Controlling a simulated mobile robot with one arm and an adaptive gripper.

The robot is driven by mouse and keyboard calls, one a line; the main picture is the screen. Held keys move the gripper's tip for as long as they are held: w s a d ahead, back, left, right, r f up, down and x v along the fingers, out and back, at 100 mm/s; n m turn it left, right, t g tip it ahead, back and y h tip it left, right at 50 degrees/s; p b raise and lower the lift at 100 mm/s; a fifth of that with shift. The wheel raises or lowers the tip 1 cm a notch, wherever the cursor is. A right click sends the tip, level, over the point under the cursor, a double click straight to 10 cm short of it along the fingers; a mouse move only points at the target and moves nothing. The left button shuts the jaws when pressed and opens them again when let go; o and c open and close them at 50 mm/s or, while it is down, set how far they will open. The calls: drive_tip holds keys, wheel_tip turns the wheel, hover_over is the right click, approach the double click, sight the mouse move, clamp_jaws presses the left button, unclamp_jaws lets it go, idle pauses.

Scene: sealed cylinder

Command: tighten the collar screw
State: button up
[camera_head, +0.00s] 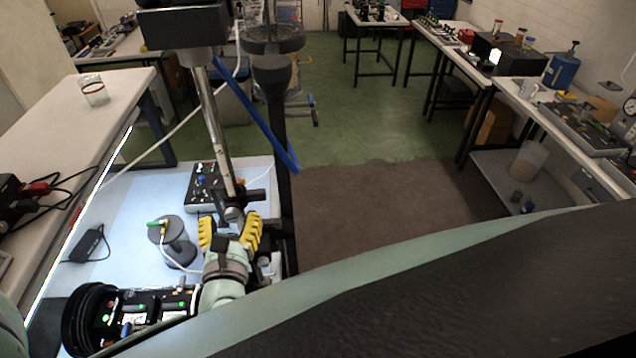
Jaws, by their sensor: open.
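My gripper (231,222) has two yellow ribbed fingers, spread open, left of centre in the head view. They stand on either side of the lower end of a slanted metal rod (219,135). A dark clamp-like collar (234,196) sits near that lower end, with a small dark knob (258,196) sticking out to its right. I cannot tell whether this knob is the collar screw. I cannot tell whether the fingers touch anything. My wrist hides what lies below.
A control box (205,185) with coloured knobs stands behind the fingers on the pale bench (125,200). A grey cylinder (174,242) with a brass fitting stands to their left. A dark upright post (275,130) and blue bar (262,120) are close right. Green floor (350,130) is open beyond.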

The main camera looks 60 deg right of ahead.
drive_tip(key=shift+w+d, duration=0.4)
drive_tip(key=shift+d, duration=0.15)
drive_tip(key=shift+o, duration=0.2)
clamp_jaws()
idle(0.4)
